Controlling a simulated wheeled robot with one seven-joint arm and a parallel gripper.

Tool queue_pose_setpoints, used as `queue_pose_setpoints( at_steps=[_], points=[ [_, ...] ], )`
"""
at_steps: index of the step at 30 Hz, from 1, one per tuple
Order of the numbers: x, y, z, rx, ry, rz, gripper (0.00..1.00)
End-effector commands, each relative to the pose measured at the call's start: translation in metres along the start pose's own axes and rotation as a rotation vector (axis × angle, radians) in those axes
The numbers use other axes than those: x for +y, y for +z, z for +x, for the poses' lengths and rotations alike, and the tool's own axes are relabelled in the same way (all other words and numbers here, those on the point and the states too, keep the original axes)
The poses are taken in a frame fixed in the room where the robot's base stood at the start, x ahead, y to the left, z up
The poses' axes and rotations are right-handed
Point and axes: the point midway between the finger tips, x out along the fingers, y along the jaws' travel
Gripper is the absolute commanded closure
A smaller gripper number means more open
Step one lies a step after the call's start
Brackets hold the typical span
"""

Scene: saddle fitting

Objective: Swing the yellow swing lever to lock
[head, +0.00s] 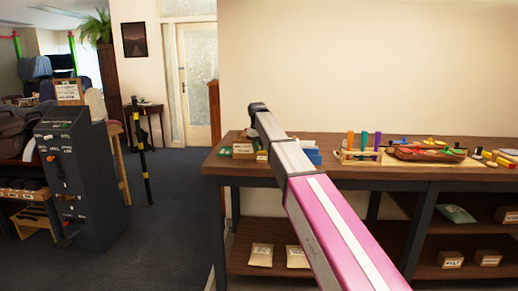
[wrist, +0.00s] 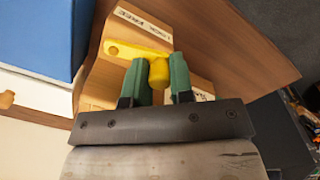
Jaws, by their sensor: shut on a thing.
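In the wrist view, the yellow swing lever (wrist: 135,50) lies across the top of a pale wooden block (wrist: 96,75). Its arm reaches to the upper left, and its round knob sits at the right end. My gripper (wrist: 158,64) has its two green fingers on either side of the knob and is shut on it. One label on the block, beyond the lever, shows printed words that look like "LOCK" and "FREE". A second label is partly hidden by the right finger. In the head view, my arm hides the gripper and the lever.
A blue box (wrist: 38,35) stands close to the left of the block in the wrist view. In the head view, the brown workbench (head: 225,165) also holds a rack of colored-handled tools (head: 362,155). A dark control cabinet (head: 75,180) stands at left, with open floor between.

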Motion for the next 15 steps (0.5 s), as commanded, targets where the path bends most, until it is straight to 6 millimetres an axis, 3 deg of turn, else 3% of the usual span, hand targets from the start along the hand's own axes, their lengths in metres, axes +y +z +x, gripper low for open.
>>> queue_pose_setpoints(
  at_steps=[15],
  points=[
    [0.0028,-0.0045,-0.0001,-0.005,0.001,0.109,1.00]
  ],
)
